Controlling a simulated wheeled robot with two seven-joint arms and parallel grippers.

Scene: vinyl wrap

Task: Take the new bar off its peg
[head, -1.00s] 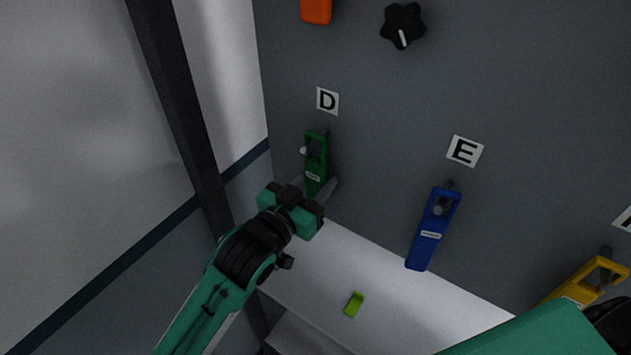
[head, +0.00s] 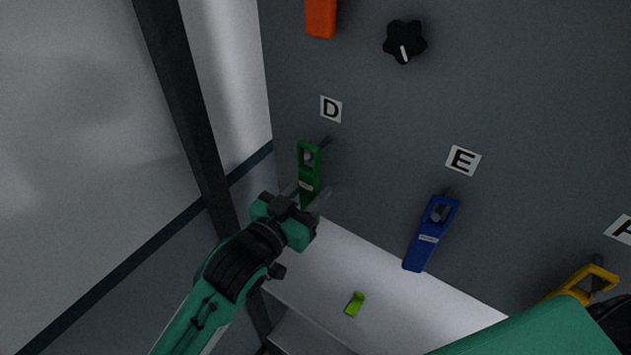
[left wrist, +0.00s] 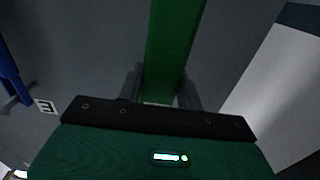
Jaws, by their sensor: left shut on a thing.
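The green bar (head: 309,187) hangs upright below the D label, its looped top at the peg (head: 325,142). The peg's round tip shows inside the loop, so I cannot tell whether the loop is clear of the peg. My left gripper (head: 308,199) is shut on the lower part of the green bar. In the left wrist view, the green bar (left wrist: 172,50) stands between the two fingers (left wrist: 160,88). The bar's lower end is hidden by the gripper. My right gripper is not in view. No marking tells me which bar is new.
A blue bar (head: 422,252) hangs under the E label, and a yellow bar (head: 572,287) hangs at the right. A black knob (head: 404,42) and an orange object (head: 321,18) are higher on the grey panel. A small lime piece (head: 355,304) lies on the white shelf (head: 410,318).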

